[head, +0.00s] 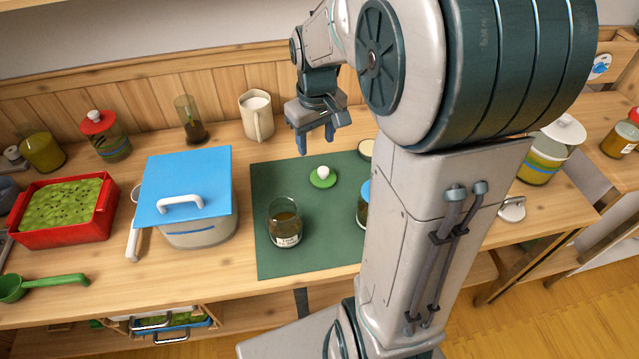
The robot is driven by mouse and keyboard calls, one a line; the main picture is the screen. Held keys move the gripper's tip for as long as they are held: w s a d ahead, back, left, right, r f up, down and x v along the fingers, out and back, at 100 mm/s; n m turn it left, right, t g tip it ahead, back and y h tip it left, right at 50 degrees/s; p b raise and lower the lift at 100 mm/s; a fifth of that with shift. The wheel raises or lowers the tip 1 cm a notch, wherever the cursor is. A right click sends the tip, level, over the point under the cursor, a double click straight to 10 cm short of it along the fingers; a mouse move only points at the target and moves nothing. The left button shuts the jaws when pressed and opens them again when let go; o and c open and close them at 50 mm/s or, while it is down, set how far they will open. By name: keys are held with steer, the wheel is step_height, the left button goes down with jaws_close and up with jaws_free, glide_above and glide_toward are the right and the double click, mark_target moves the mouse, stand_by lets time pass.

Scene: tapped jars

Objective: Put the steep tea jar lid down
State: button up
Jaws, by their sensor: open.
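A small round green lid with a white knob (323,177) lies flat on the dark green mat (275,180). A glass jar without a lid (285,224), holding dark brown tea and bearing a white label, stands on the mat in front of the lid. The label is too small to read. My gripper (317,148) is open and empty above the back edge of the mat, behind the lid and apart from it. My arm hides part of the mat's right side, including most of a jar with a blue lid (363,203).
A pot with a blue square lid (185,187) stands left of the mat. A red tray of green food (65,207), a red-lidded jar (105,136) and a green ladle (40,286) are farther left. A cream pitcher (257,116) stands behind. The mat's front left is clear.

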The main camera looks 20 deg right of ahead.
steer(key=s+a+r+m+t, duration=0.1)
steer(key=s+a, duration=0.1)
steer(key=s, duration=0.5)
steer(key=s+a+r+m+t, duration=0.1)
steer(key=s+a, duration=0.2)
steer(key=s, duration=0.5)
steer(key=shift+a+r, duration=0.25)
steer(key=shift+c, duration=0.3)
